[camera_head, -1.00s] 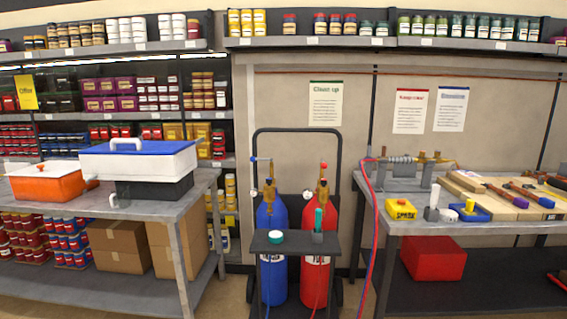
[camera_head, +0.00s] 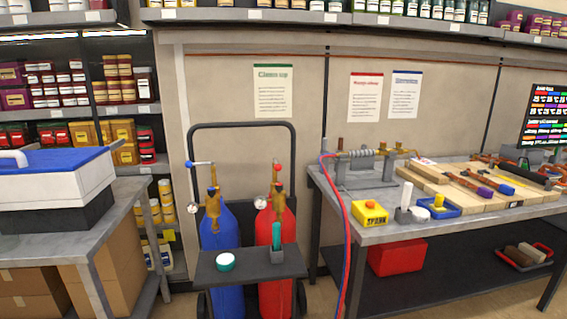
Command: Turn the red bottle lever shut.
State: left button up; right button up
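The red bottle (camera_head: 275,228) stands upright on a dark cart, right of the blue bottle (camera_head: 219,229). A brass valve (camera_head: 277,196) with a small red knob-like tip (camera_head: 276,166) sits on top of the red bottle, with a gauge beside it. The blue bottle has a similar brass valve with a blue lever (camera_head: 201,163) that points left. The exact pose of the red lever is too small to tell. Neither of my grippers is in view.
A dark cart shelf (camera_head: 250,267) with a teal-topped tin (camera_head: 225,262) stands in front of the bottles. A workbench (camera_head: 400,228) is at right, with red and blue hoses hanging at its left edge. A left table (camera_head: 130,190) holds a blue-lidded box.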

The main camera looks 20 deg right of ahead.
aim_at(278, 168)
jog(key=z, duration=0.6)
jog(key=i, duration=0.7)
jog(key=z, duration=0.7)
